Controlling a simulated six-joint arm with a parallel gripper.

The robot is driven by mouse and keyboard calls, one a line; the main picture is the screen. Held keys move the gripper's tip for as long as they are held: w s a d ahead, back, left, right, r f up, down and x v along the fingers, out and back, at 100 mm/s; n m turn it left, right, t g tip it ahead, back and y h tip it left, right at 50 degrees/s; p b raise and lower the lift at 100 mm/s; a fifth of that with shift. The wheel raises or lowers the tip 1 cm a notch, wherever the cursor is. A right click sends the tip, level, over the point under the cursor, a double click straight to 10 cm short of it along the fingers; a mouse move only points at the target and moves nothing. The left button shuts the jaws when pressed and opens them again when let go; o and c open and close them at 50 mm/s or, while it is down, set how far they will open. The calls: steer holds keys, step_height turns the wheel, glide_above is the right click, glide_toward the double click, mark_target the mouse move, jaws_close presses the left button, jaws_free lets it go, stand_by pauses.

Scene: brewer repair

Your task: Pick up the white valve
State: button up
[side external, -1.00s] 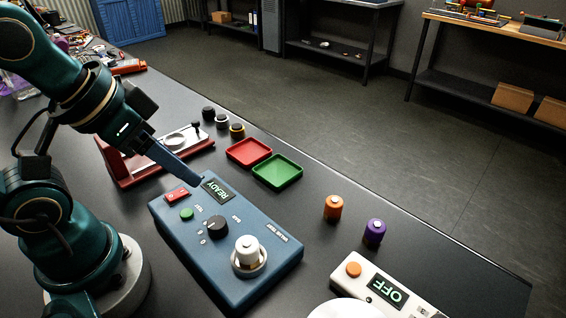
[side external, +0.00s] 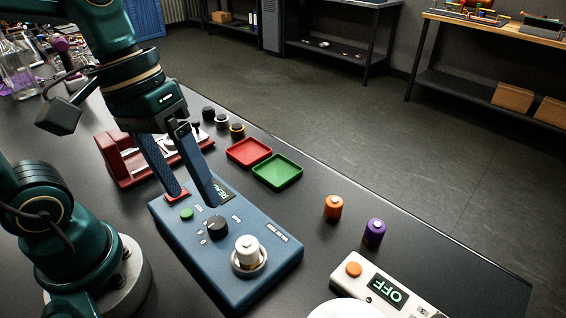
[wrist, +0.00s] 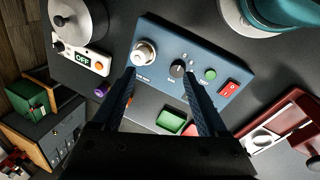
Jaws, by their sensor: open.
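The white valve (side external: 246,248) stands upright in a round white seat at the near right end of the blue control box (side external: 190,245). It also shows in the wrist view (wrist: 143,53), at the upper left of the box. My gripper (side external: 195,200) is open and empty above the far left part of the box, left of the valve in the side view. Part of the box's display is hidden behind a finger.
A red tray (side external: 248,152) and a green tray (side external: 277,170) lie behind the box. Orange (side external: 333,207) and purple (side external: 374,232) cylinders stand to the right, near a white device (side external: 385,287) reading OFF. A red device (side external: 120,165) and several small dark cylinders stand farther back.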

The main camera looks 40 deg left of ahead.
mark_target(245, 236)
steer(key=w+f+n+g+h, duration=0.2)
steer(key=h, duration=0.1)
steer(key=w+d+f+n+g+h, duration=0.1)
steer(key=w+f+n+g+h, duration=0.1)
steer(key=f+n+g, duration=0.1)
steer(key=w+d+f+n+g+h, duration=0.1)
steer(key=w+f+n+g+h, duration=0.1)
steer(key=n+h, duration=0.1)
steer(key=shift+d+f+h, duration=0.2)
steer(key=shift+f+h, duration=0.05)
steer(key=shift+h, duration=0.05)
steer(key=shift+f+n, duration=0.35)
steer(key=shift+n, duration=0.05)
steer(key=shift+s+f+g+h, duration=0.15)
steer(key=shift+f+g+h, duration=0.05)
steer(key=shift+g+h, duration=0.1)
steer(key=shift+s+d+f, duration=0.1)
steer(key=shift+s+d, duration=0.05)
steer(key=shift+x, duration=2.2)
jaws_close()
